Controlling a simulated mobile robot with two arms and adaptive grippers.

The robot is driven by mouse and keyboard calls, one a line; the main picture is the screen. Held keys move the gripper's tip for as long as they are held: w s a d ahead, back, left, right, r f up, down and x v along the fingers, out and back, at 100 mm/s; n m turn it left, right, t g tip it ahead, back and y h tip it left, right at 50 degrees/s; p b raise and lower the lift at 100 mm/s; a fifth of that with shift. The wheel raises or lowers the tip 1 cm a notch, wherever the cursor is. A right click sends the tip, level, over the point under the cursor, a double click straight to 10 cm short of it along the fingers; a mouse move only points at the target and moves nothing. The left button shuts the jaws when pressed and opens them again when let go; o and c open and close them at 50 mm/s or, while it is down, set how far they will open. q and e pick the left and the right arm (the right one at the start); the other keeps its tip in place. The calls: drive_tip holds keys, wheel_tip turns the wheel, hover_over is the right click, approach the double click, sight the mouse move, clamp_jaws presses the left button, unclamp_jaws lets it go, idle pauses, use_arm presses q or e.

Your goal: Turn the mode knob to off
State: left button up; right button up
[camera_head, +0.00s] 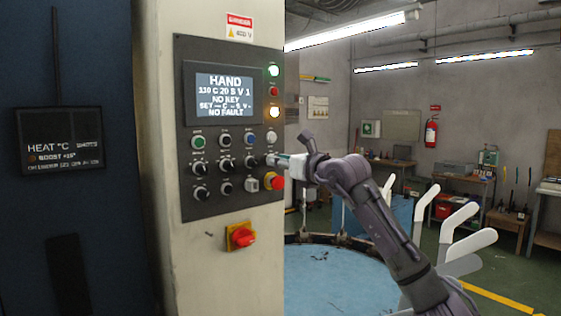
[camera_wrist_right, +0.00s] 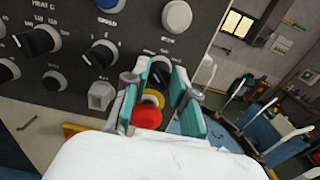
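The grey control panel (camera_head: 229,128) on the cream cabinet carries several black knobs and push buttons. Its display (camera_head: 224,95) reads HAND, NO KEY and NO FAULT. My right gripper (camera_head: 279,160) is at the panel's right edge, level with the second row of controls from the top. In the right wrist view its teal fingers (camera_wrist_right: 159,80) are apart, with a black knob (camera_wrist_right: 161,67) between their tips. The knob's label is not readable, so I cannot tell that it is the mode knob. Firm contact cannot be seen. My left gripper is out of view.
A red emergency button (camera_head: 276,182) with a yellow ring sits just below the gripper; it shows between the fingers in the wrist view (camera_wrist_right: 147,116). A red switch on yellow (camera_head: 241,237) is lower on the cabinet. A round blue table (camera_head: 340,280) stands at the right.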

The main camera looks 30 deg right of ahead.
clamp_jaws()
drive_tip(key=shift+m+b, duration=1.75)
drive_tip(key=shift+m, duration=2.55)
